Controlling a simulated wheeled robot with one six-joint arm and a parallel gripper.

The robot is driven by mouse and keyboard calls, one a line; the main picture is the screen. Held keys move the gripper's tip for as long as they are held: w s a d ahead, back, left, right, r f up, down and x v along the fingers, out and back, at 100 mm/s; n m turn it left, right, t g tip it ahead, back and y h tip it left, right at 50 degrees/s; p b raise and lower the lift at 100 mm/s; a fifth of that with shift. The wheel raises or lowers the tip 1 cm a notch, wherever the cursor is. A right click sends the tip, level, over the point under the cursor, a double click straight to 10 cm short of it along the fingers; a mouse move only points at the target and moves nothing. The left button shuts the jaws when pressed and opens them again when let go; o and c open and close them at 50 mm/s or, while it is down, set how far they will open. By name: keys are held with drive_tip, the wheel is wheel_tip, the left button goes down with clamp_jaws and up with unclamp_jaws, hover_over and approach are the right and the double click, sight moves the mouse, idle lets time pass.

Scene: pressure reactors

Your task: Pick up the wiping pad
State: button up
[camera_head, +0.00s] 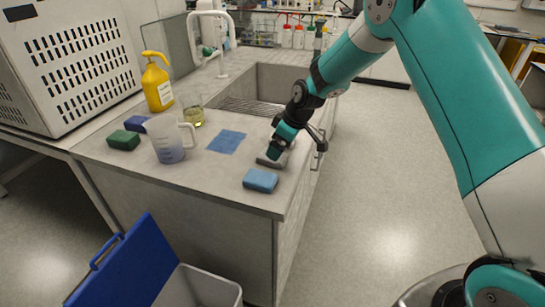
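A pale grey pad-like block (270,162) lies on the counter near its right edge, directly under my gripper. My gripper (284,147) points down at it and hides most of its top. I cannot tell whether the fingers touch the block or are closed on it. A blue sponge-like block (261,180) lies just in front of it, at the counter's front right. A flat blue cloth (227,141) lies to the left of my gripper. Which of these is the wiping pad is not clear from this view.
A measuring jug (169,145), a beaker with yellow liquid (194,117) and a yellow pump bottle (158,87) stand left. A green sponge (123,140) and dark blue sponge (137,123) lie beside them. The sink (262,85) is behind; an open bin (200,290) is below.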

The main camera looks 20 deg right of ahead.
drive_tip(key=x, duration=0.2)
drive_tip(key=p+x, duration=0.1)
drive_tip(key=x, duration=0.1)
drive_tip(key=shift+w+a+f, duration=0.2)
drive_tip(key=shift+a+f, duration=0.05)
drive_tip(key=shift+a, duration=0.05)
drive_tip(key=shift+c, duration=0.2)
drive_tip(key=c, duration=0.9)
drive_tip(key=shift+c, duration=0.2)
wheel_tip(320, 180, up, 20)
drive_tip(key=b, duration=0.2)
